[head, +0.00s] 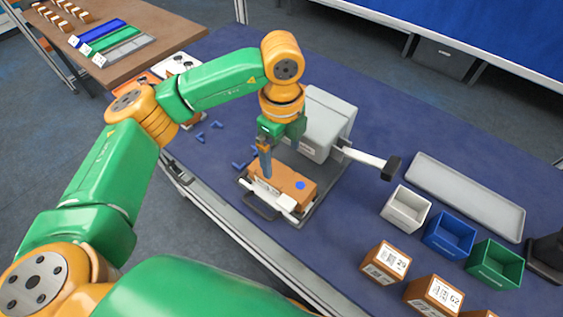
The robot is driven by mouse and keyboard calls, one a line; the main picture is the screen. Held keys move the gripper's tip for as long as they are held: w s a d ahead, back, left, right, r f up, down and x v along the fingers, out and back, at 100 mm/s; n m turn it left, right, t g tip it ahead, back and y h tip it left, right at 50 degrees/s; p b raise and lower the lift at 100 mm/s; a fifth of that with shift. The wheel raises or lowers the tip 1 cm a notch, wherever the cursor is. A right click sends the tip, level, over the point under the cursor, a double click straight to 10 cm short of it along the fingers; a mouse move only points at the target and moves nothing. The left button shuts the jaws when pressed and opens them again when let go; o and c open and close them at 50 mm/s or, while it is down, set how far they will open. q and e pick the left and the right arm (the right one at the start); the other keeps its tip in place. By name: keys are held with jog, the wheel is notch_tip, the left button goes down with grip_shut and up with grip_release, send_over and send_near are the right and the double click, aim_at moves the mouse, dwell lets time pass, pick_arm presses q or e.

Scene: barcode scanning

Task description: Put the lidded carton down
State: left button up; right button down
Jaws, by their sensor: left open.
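A brown carton (286,184) with a blue spot on top and white at its near side sits on a grey platform with a dark handle (261,208). My left gripper (264,165) points down at the carton's left end. It is open, with its blue-grey fingers at the carton's edge. Whether a finger touches the carton I cannot tell. My right gripper is out of view.
A grey-white box machine (328,124) stands behind the carton, with a white arm and black head (391,168) reaching right. White (405,209), blue (450,236) and green (496,264) bins, a long grey tray (465,195) and labelled brown boxes (386,262) lie right.

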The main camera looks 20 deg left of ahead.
aim_at(282, 176)
pick_arm(q)
jog(key=f+p, duration=0.1)
jog(key=f, duration=0.2)
jog(key=f+p, duration=0.1)
jog(key=f, duration=0.2)
jog(key=f+p, duration=0.1)
jog(key=f, duration=0.2)
jog(key=shift+w+a+f, duration=0.15)
jog(key=shift+w+f, duration=0.15)
jog(key=shift+f, duration=0.4)
jog(key=c, duration=1.4)
jog(key=shift+r, duration=0.15)
